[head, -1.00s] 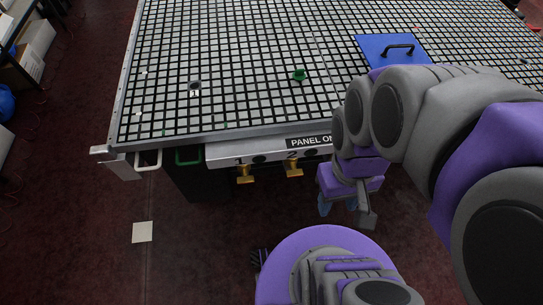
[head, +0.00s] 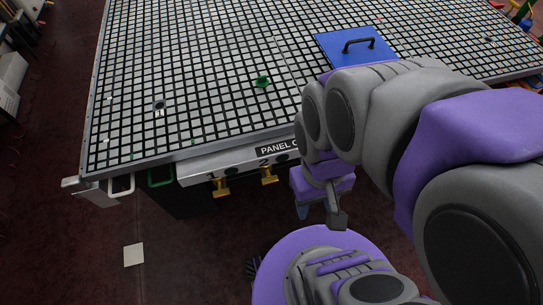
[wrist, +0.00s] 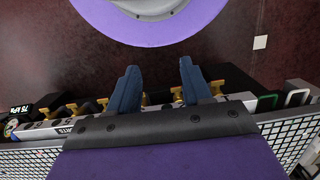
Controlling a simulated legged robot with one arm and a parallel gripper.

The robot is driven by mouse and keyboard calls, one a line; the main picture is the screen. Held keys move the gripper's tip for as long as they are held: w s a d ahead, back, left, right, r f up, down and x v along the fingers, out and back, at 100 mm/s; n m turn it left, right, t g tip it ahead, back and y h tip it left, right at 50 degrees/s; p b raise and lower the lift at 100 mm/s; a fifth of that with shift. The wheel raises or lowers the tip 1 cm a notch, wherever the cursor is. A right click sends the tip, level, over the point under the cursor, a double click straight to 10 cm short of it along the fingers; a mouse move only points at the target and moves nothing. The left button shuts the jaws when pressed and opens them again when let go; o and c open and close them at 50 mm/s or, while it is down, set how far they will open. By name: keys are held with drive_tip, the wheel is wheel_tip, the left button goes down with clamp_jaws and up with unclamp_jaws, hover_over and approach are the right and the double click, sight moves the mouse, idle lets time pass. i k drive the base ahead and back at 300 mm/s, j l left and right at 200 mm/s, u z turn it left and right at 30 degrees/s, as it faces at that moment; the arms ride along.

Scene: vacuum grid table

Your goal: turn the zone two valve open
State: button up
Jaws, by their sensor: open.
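The zone two valve is a brass handle (head: 269,174) under the number 2 on the white front panel (head: 230,164) of the grid table. My gripper (head: 315,210) points down to the right of this valve in the head view, apart from it. Its blue fingers are spread and empty. In the wrist view my gripper (wrist: 160,85) is open, with several brass handles beyond the fingers. The one that looks like valve two (wrist: 177,96) shows beside the right finger, partly hidden. My arm hides the panel's right part in the head view.
The valve one brass handle (head: 220,187) is left of valve two. A green handle (head: 160,177) and a white handle (head: 122,186) stick out further left. A blue plate (head: 340,57) with a black handle lies on the table. Open floor lies in front.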

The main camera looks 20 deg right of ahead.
sight(270, 179)
drive_tip(key=k+u, duration=0.15)
drive_tip(key=k, duration=0.3)
drive_tip(key=k+j+u, duration=0.2)
drive_tip(key=k, duration=0.3)
drive_tip(key=k+u, duration=0.15)
drive_tip(key=k, duration=0.3)
